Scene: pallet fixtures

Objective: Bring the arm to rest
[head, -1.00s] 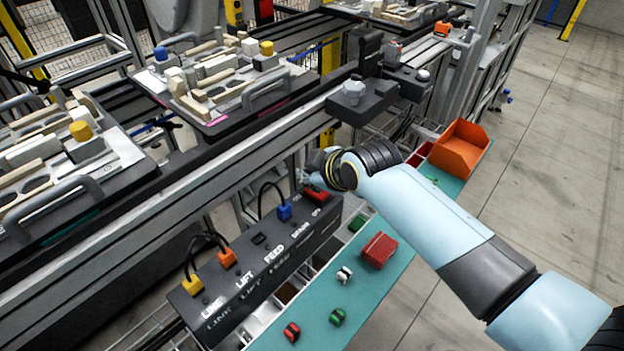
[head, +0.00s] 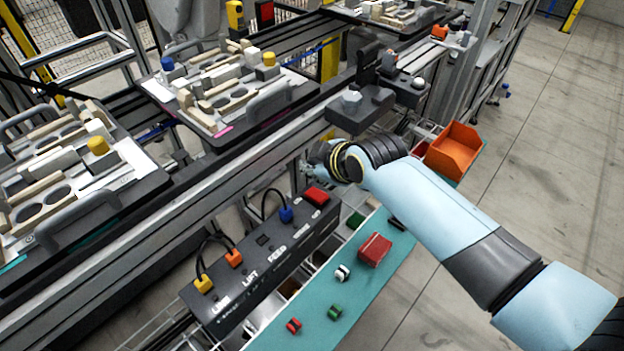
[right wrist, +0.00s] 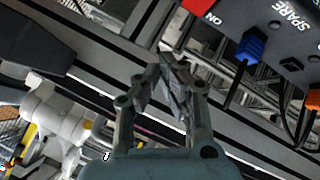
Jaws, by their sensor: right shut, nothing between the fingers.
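My right arm comes in from the right edge of the head view. Its right gripper (head: 316,165) hangs in front of the conveyor frame, above the far end of the dark control box (head: 262,262). In the right wrist view the gripper's fingers (right wrist: 172,65) are together with nothing between them. It looks apart from the box, but the wrist partly hides it in the head view. My left gripper is in neither view.
Pallets with blocks (head: 240,124) stand on the conveyor (head: 215,173). Blue (head: 286,214), orange (head: 234,258) and yellow (head: 203,284) plugs sit on the control box, beside a red switch (head: 316,196). The teal shelf (head: 300,312) holds a red box (head: 375,250) and an orange bin (head: 454,150).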

